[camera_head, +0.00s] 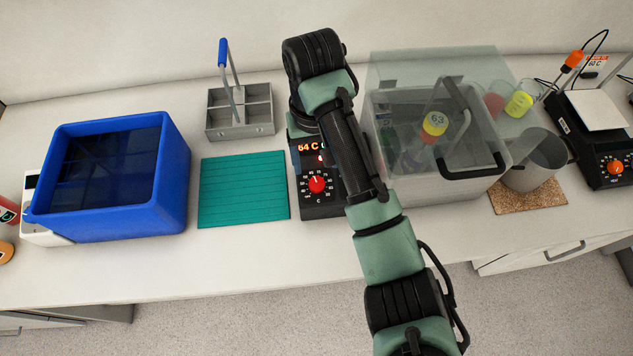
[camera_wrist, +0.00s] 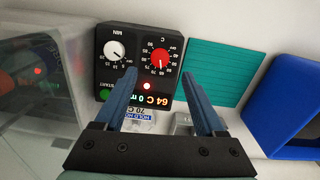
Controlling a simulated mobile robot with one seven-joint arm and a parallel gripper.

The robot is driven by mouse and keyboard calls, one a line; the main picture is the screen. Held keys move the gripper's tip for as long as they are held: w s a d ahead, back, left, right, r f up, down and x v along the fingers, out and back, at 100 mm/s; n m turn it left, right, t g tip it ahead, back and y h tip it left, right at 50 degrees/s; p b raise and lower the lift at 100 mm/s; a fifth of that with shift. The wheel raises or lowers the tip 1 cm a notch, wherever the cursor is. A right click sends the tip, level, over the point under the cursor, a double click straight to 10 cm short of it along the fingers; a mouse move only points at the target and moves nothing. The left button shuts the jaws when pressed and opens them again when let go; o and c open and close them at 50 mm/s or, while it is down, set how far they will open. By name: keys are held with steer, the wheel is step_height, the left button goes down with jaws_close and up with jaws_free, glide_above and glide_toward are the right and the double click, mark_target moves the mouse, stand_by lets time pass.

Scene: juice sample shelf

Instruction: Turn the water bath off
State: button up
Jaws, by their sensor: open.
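The water bath's black control box (camera_head: 318,205) stands at the centre of the bench, beside its clear tank (camera_head: 440,185). Its display (camera_head: 308,148) reads 64 C and is partly hidden by my arm in the head view. The red temperature knob (camera_head: 317,184) also shows in the wrist view (camera_wrist: 160,58). The wrist view shows a white MIN knob (camera_wrist: 114,50), a green START button (camera_wrist: 104,95) and a lit red lamp (camera_wrist: 147,86). My gripper (camera_wrist: 159,76) is open and empty, its fingers over the display side of the panel.
A teal mat (camera_head: 243,190) and a blue tub (camera_head: 110,215) lie left of the box. A grey caddy (camera_head: 240,130) stands behind the mat. Right are a metal beaker (camera_head: 535,165) on a cork mat (camera_head: 530,200) and a hotplate (camera_head: 605,145).

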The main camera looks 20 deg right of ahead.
mark_target(317, 183)
step_height(317, 183, down, 8)
steer(key=shift+r, duration=0.15)
stand_by(0.3)
jaws_close()
